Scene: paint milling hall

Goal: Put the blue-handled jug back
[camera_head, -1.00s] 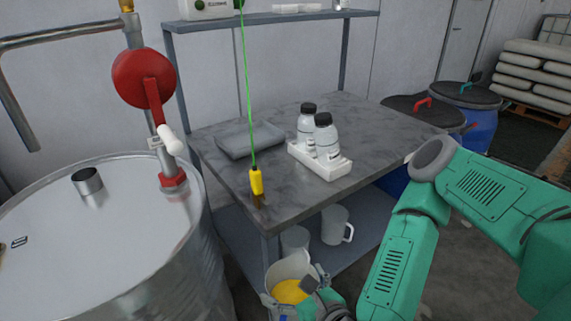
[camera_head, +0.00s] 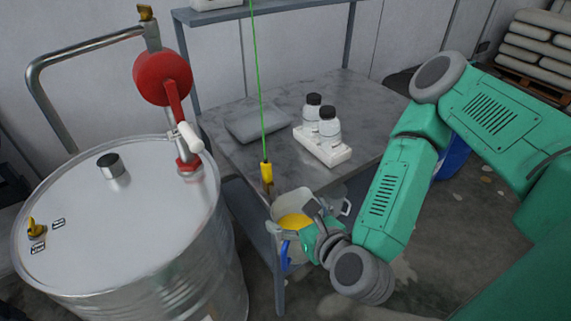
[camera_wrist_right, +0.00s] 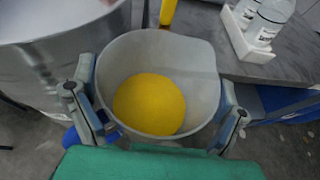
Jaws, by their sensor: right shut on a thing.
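The blue-handled jug (camera_head: 287,206) is a pale, open-topped vessel with yellow liquid (camera_head: 294,221) in it. It hangs in the air beside the front corner of the grey table (camera_head: 285,93). Its blue handle (camera_head: 285,255) shows below the rim. My right gripper (camera_wrist_right: 157,105) is shut on the jug, with one finger on each side of its wall in the right wrist view. The jug looks nearly upright. My left gripper is not in view.
A steel drum (camera_head: 110,230) with a red pump (camera_head: 163,77) stands at left, close to the jug. A yellow-ended tool (camera_head: 266,172) hangs on a green cord near the table corner. A grey pad (camera_head: 255,123) lies on the table.

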